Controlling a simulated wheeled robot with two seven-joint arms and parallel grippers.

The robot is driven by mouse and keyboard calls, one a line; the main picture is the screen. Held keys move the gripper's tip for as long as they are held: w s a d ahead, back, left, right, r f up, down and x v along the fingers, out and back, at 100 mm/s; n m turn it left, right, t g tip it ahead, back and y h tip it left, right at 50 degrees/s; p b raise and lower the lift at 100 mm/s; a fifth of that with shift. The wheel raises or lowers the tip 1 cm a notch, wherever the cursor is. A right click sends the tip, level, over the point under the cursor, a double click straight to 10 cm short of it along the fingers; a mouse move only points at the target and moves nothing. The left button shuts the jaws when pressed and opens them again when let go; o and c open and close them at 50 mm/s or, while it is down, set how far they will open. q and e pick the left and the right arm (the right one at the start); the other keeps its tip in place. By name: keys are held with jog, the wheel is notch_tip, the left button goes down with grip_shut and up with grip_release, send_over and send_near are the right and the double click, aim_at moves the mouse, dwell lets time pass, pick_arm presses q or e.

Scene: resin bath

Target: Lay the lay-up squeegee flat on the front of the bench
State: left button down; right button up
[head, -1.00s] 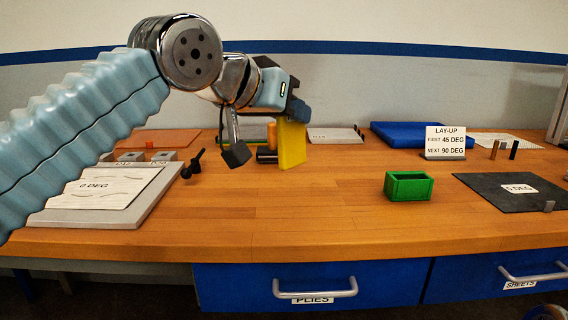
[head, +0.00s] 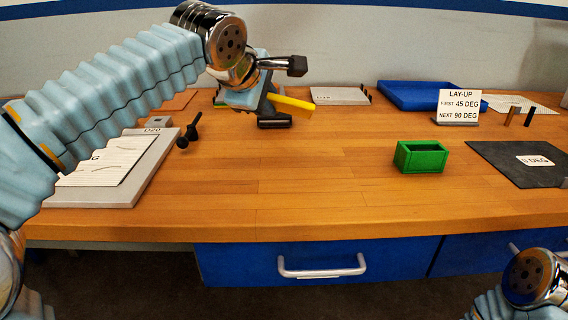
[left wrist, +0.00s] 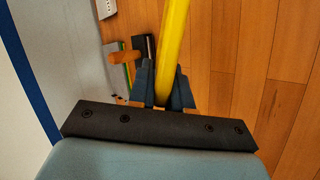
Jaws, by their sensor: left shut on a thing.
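The lay-up squeegee appears to be the flat yellow piece (head: 293,105) that my left gripper (head: 268,100) is shut on. It is held above the back middle of the bench (head: 300,190) and shows nearly edge-on, tilted down to the right. In the left wrist view the squeegee (left wrist: 173,45) runs up from between the fingers (left wrist: 163,90) as a narrow yellow strip. The front of the bench is bare wood. My right gripper is out of view; only part of my right arm shows at the bottom right.
A dark item (head: 273,123) lies below the left gripper. A green open box (head: 420,157) stands right of centre, near a dark mat (head: 505,160). A grey board with white sheets (head: 140,175) lies left, beside a small black tool (head: 190,130). A blue tray (head: 405,95) and a lay-up sign (head: 458,105) are behind.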

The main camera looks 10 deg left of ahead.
pick_arm(q)
notch_tip(320, 180, down, 7)
jog(key=b, duration=0.4)
jog(key=shift+f, duration=0.15)
jog(key=shift+f+b, duration=0.7)
jog(key=c, duration=1.2)
grip_release()
jog(key=shift+p+v, duration=0.9)
jog(key=shift+v, duration=3.15)
